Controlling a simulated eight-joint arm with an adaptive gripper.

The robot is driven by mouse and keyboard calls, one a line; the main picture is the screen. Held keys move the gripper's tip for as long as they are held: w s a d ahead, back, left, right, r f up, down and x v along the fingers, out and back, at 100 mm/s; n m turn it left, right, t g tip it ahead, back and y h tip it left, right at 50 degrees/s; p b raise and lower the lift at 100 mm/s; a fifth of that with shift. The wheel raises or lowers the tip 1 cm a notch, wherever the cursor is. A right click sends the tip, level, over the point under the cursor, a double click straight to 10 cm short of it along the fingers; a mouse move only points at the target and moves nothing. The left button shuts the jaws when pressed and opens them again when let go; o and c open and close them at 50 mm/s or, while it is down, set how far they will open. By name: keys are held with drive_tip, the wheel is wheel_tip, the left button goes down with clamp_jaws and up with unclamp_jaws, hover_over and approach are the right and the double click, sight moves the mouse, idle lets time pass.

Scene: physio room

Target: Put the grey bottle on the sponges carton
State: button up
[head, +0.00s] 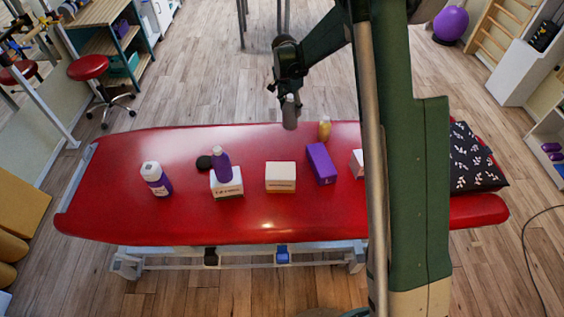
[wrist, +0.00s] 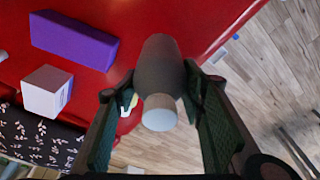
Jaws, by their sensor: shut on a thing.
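My gripper (head: 289,88) is shut on the grey bottle (head: 290,114), which hangs upright above the far edge of the red couch. In the wrist view the grey bottle (wrist: 160,65), with a pale cap, sits between the two fingers (wrist: 163,112). A white carton (head: 280,178) with small print stands near the couch's middle with its top clear. Another white carton (head: 227,190) to its left has a purple bottle (head: 222,166) on top. A third white carton (head: 357,164) is partly hidden behind my arm. The prints are too small to tell which is the sponges carton.
A purple box (head: 321,163) and a yellow bottle (head: 325,129) stand on the red couch (head: 110,200), right of the middle carton. A white-and-purple bottle (head: 156,179) and a dark round thing (head: 204,163) are at left. A patterned dark cushion (head: 473,160) lies at right.

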drive_tip(key=s+a+r, duration=0.1)
drive_tip(key=s+r, duration=0.2)
drive_tip(key=s, duration=0.5)
drive_tip(key=s+a+r+n+p, duration=0.1)
drive_tip(key=s+a+r, duration=0.1)
drive_tip(key=s, duration=0.6)
drive_tip(key=s+a+r+p, duration=0.1)
drive_tip(key=s+r, duration=0.3)
drive_tip(key=s, duration=0.4)
drive_tip(key=shift+a+r+n, duration=0.15)
drive_tip(key=shift+a+n, duration=0.15)
drive_tip(key=shift+a, duration=0.3)
drive_tip(key=shift+f, duration=2.95)
drive_tip(key=shift+f, duration=2.1)
drive_tip(key=shift+f+b, duration=0.1)
drive_tip(key=shift+b, duration=0.2)
